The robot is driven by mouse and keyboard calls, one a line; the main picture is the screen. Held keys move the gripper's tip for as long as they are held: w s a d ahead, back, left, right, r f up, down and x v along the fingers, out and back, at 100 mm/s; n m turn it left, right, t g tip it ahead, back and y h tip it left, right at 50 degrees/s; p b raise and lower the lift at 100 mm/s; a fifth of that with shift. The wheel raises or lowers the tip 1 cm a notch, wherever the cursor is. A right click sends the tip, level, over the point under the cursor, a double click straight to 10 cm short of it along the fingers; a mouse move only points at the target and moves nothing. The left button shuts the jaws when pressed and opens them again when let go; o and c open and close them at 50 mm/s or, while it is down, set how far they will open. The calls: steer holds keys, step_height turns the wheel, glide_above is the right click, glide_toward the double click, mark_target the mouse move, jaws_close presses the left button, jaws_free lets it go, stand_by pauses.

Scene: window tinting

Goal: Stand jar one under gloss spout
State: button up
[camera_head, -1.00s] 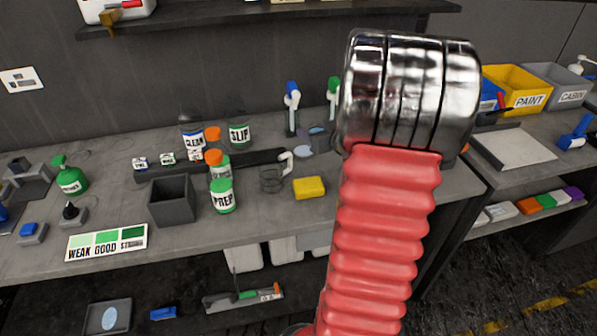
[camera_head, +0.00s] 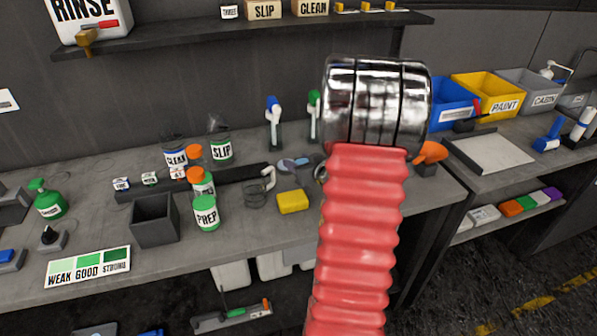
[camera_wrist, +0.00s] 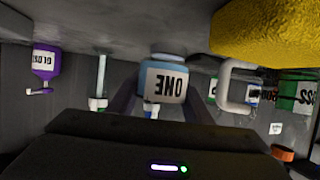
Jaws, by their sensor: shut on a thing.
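Jar one (camera_wrist: 165,82) is pale blue with a white label reading ONE, which appears upside down in the wrist view. It is between the dark fingers of my gripper (camera_wrist: 158,100), which is shut on it. A purple bottle with a spout (camera_wrist: 43,62) is at the left of the wrist view, apart from the jar; its upside-down label seems to read GLOSS. In the head view my red, ribbed arm hides the gripper and jar one. I cannot make out the purple bottle there.
A yellow sponge (camera_head: 292,201) lies on the grey bench (camera_head: 255,228). The PREP bottle (camera_head: 206,213), SLIP jar (camera_head: 221,150) and a dark square bin (camera_head: 154,220) stand to the left. A shelf (camera_head: 170,35) runs above.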

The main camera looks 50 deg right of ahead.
steer(key=shift+f, duration=1.85)
steer(key=shift+f, duration=0.15)
steer(key=o, duration=1.1)
steer(key=shift+s+a+r, duration=0.1)
steer(key=shift+s+r, duration=0.2)
steer(key=shift+s, duration=0.15)
steer(key=v, duration=1.1)
steer(key=shift+a, duration=0.1)
